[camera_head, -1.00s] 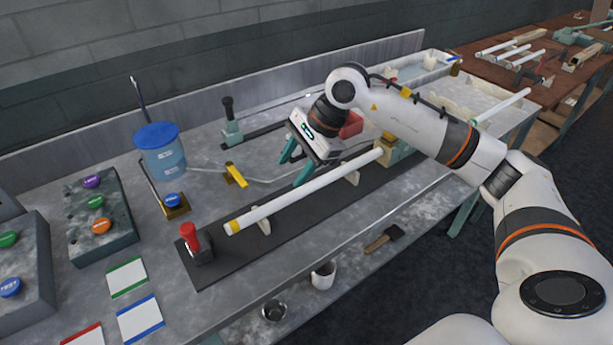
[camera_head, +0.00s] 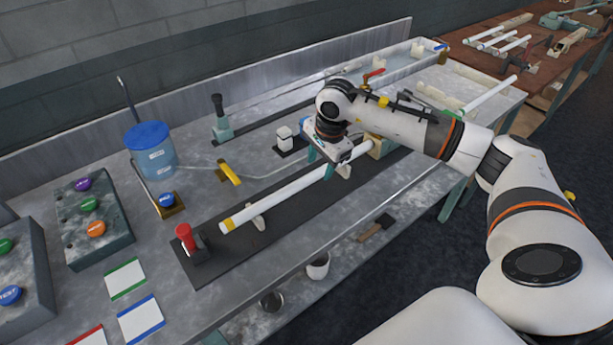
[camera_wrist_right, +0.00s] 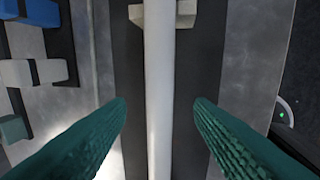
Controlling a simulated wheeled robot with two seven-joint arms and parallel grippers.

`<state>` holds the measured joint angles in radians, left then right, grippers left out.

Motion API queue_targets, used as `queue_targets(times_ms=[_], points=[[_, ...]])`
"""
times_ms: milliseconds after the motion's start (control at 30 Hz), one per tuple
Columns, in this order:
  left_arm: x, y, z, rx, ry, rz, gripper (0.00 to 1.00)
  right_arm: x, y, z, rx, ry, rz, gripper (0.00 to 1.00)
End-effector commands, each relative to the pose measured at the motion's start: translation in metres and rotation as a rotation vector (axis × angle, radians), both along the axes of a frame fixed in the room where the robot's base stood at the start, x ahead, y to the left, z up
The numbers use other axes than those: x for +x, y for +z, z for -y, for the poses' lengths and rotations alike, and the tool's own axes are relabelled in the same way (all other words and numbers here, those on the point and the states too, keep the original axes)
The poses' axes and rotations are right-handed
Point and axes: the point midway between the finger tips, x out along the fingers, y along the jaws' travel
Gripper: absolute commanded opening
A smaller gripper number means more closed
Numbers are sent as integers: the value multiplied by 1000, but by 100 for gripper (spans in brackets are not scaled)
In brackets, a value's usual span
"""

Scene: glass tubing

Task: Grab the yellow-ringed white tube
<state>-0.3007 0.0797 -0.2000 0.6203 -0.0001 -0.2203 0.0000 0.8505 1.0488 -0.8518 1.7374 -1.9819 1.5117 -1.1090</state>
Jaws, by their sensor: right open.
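The white tube (camera_head: 284,193) with a yellow ring (camera_head: 228,225) near its lower left end lies on low supports above a dark strip on the metal bench. My right gripper (camera_head: 327,170) is at the tube's upper right part, fingers pointing down. In the right wrist view, its two green fingers (camera_wrist_right: 160,108) are open, one on each side of the white tube (camera_wrist_right: 159,70), with a gap on both sides. The yellow ring is outside the right wrist view. My left gripper is not in view.
A red-handled clamp (camera_head: 186,238) stands by the tube's ringed end. A pale support (camera_head: 257,216) holds the tube. A blue-lidded container (camera_head: 150,150) and a yellow piece (camera_head: 229,172) sit behind it. A button box (camera_head: 92,220) is at left.

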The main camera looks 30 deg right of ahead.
Motion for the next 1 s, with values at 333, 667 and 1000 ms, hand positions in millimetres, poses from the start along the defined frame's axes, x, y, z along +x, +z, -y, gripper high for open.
queue_targets(times_ms=[333, 667, 1000], points=[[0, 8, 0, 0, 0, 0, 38, 5, -25, -1, 1, -1, 1, 48], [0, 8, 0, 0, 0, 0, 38, 5, -24, -1, 1, -1, 1, 12], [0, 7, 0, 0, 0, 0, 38, 5, -21, -1, 0, -1, 2, 0]])
